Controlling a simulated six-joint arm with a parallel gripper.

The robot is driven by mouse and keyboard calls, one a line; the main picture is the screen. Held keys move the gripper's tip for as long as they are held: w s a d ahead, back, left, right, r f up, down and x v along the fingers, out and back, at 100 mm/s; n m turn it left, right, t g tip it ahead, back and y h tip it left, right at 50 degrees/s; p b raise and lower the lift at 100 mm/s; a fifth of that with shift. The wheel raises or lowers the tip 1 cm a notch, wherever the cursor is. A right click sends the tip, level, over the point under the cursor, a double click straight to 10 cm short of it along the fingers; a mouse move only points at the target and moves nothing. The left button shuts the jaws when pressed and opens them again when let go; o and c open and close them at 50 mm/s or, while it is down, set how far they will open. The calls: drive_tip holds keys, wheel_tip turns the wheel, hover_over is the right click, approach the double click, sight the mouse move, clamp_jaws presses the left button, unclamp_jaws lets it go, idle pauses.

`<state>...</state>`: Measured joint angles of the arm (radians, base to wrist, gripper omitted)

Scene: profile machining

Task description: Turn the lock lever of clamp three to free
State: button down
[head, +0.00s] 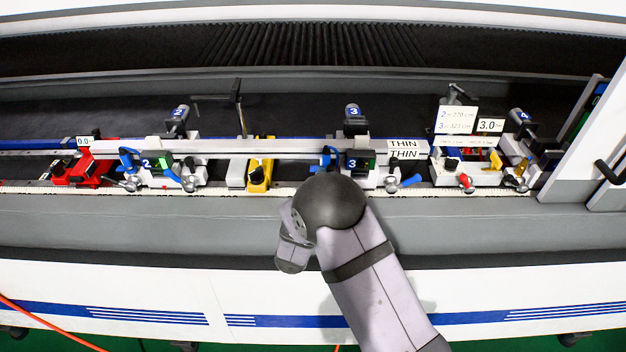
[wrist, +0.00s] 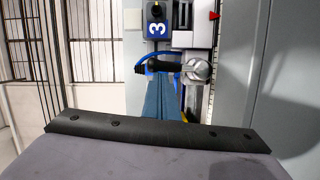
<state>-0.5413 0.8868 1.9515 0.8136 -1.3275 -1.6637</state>
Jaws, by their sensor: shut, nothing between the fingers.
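In the wrist view, a dark lever with a round silver hub (wrist: 199,70) lies across the picture below the "3" tag (wrist: 157,29). My gripper (wrist: 166,82) shows as blue tapering fingers, shut and empty, with tips close to the dark lever; I cannot tell if they touch. In the head view my arm hides the fingers and the clamp's lower left.
Clamp two (head: 160,165) stands to the left, with a yellow block (head: 260,175) between. A red unit (head: 80,168) is at far left. A white station (head: 465,165) with signs stands right. A long pale bar (head: 240,148) runs across the clamps. The grey front ledge (head: 130,212) is clear.

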drive_tip(key=d+m, duration=0.2)
drive_tip(key=m, duration=0.1)
drive_tip(key=shift+d+r+m+g+b, duration=0.1)
drive_tip(key=shift+d+m+g+b, duration=0.2)
drive_tip(key=shift+d+m+g, duration=0.1)
drive_tip(key=shift+d, duration=0.45)
drive_tip(key=shift+y, duration=0.4)
drive_tip(key=shift+s, duration=0.1)
drive_tip(key=p+v, duration=0.2)
drive_tip(key=v, duration=0.8)
